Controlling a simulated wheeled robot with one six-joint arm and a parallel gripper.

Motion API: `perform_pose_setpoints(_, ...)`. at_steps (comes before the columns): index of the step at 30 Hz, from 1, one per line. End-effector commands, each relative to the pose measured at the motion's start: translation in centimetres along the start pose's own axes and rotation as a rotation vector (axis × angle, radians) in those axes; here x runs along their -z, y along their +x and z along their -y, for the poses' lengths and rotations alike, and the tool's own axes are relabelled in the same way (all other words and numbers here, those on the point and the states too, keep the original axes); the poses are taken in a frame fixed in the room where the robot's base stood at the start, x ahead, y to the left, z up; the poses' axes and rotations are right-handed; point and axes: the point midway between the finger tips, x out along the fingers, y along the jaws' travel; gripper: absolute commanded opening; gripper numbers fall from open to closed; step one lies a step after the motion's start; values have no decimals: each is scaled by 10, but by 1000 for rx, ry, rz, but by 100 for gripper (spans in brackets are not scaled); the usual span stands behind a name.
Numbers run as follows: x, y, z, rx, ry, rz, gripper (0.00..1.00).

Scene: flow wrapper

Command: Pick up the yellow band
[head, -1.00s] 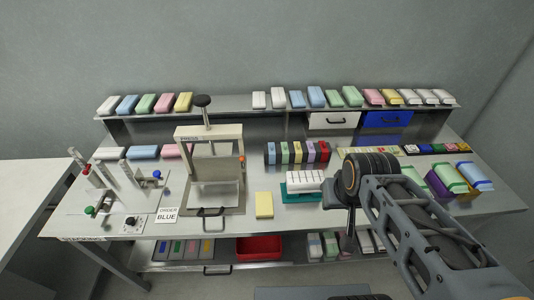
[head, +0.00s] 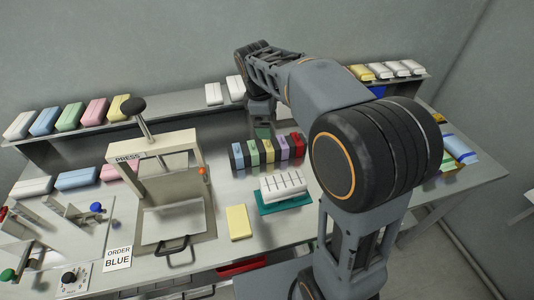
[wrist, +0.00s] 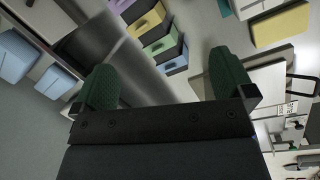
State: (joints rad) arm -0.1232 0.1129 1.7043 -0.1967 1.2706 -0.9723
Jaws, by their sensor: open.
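A rack on the table holds a row of coloured pieces, blue, green, yellow, purple and red. The yellow band (head: 268,151) is in the middle of that row. It also shows near the top of the wrist view (wrist: 146,20), between purple and green. My gripper (head: 263,131) is just behind and above the rack, partly hidden by my own arm in the head view. In the wrist view my gripper (wrist: 165,80) has its two green fingertips wide apart with nothing between them. The rack lies beyond the fingers.
A press (head: 152,160) stands left of the rack. A flat yellow block (head: 238,222) and a teal tray (head: 262,207) with white pieces lie in front. Pastel blocks line the back shelf (head: 183,102), close to my gripper. An ORDER BLUE sign (head: 118,258) stands at lower left.

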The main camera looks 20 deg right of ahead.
Motion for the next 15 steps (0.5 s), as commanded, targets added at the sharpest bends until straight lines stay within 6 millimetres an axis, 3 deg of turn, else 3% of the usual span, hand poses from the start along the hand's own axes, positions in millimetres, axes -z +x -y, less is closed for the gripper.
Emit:
perform_pose_setpoints(1, 12, 15, -10, 12, -88, 24, 100)
perform_pose_setpoints(7, 39, 35, -36, 46, -342, 88, 100)
perform_pose_setpoints(15, 44, 74, -42, 64, -435, 110, 100)
